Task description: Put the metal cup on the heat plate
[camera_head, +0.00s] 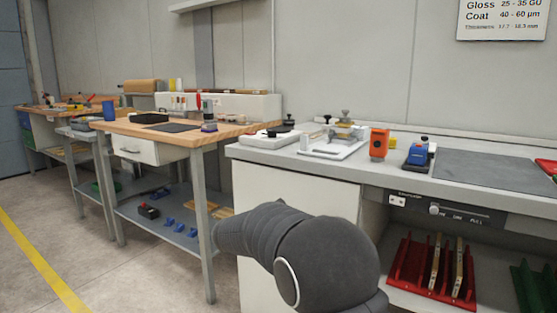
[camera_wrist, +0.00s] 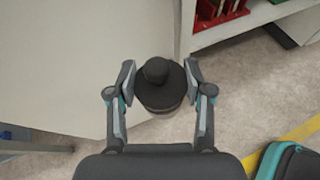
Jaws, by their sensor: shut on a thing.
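In the wrist view my gripper (camera_wrist: 160,78) is shut on a dark round thing (camera_wrist: 158,97) with a rounded black knob on top. Its sides are mostly hidden below the wide top, so I cannot tell for sure that it is the metal cup. It hangs clear above the floor, beside a pale cabinet front. In the head view my gripper is hidden and only my dark arm shows. A flat grey slab (camera_head: 487,170) lies on the right counter; I cannot tell whether it is the heat plate.
The right counter bears a white plate with metal fittings (camera_head: 318,152), an orange device (camera_head: 379,143) and a blue-topped device (camera_head: 418,152). A red rack (camera_head: 402,279) stands below. A wooden-topped bench (camera_head: 128,126) stands to the left. Open floor with a yellow line (camera_head: 40,262) lies left.

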